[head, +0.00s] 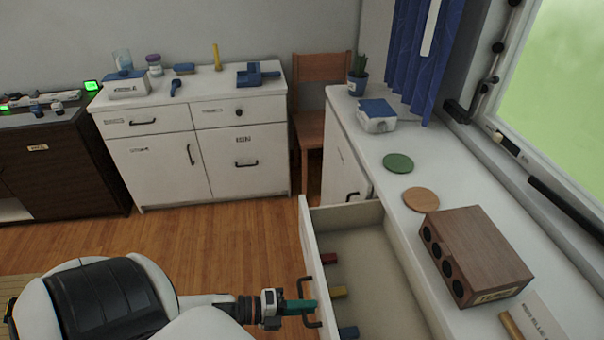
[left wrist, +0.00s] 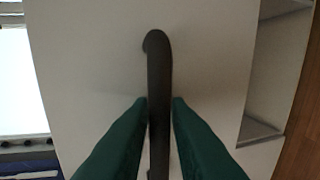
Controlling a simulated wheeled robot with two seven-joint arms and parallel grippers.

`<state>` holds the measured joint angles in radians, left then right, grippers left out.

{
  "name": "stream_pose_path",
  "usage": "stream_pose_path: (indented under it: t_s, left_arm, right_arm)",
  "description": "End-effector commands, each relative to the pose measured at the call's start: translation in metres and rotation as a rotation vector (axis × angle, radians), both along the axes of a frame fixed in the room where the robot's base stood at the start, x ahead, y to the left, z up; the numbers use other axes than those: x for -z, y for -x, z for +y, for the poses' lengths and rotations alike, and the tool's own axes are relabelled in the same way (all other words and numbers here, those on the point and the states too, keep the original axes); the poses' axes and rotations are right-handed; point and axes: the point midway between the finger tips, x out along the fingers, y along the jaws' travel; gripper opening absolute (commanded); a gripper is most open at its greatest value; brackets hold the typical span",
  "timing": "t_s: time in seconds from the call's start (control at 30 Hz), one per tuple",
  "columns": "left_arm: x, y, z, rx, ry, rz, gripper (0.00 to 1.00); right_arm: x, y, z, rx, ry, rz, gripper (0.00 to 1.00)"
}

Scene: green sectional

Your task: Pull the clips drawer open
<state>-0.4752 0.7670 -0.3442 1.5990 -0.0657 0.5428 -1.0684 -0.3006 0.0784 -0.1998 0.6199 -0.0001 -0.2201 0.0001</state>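The drawer (head: 370,250) under the right-hand counter stands pulled out, with its inside showing. My left gripper (head: 312,305), with green fingers, is at this handle. In the left wrist view the fingers close on both sides of the handle (left wrist: 159,75). My right gripper is out of view.
On the counter above stand a wooden box with round holes (head: 475,255), an orange disc (head: 421,199), a green disc (head: 398,163) and a blue-topped white container (head: 376,115). A chair (head: 312,125) and white cabinet (head: 200,155) stand behind. Wooden floor (head: 225,235) is clear left of the drawer.

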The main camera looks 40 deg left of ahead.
Motion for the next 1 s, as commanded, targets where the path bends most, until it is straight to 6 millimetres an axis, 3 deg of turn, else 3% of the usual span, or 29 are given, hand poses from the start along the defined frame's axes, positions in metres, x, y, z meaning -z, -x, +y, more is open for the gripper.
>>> stream_pose_path:
  t_s: [0.17, 0.6, 0.8, 1.0]
  left_arm:
    - [-0.001, 0.010, 0.007, 0.000, -0.001, 0.003, 0.17]
    - [-0.019, 0.077, 0.059, 0.000, -0.001, 0.004, 0.17]
    - [-0.024, 0.091, 0.071, 0.000, 0.000, 0.001, 0.17]
    - [-0.025, 0.093, 0.073, 0.000, 0.000, 0.000, 0.17]
  right_arm:
    - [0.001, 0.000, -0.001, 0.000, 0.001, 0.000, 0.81]
    - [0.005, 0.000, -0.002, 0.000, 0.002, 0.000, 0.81]
    - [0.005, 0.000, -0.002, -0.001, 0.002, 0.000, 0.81]
    - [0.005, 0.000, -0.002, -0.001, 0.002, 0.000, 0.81]
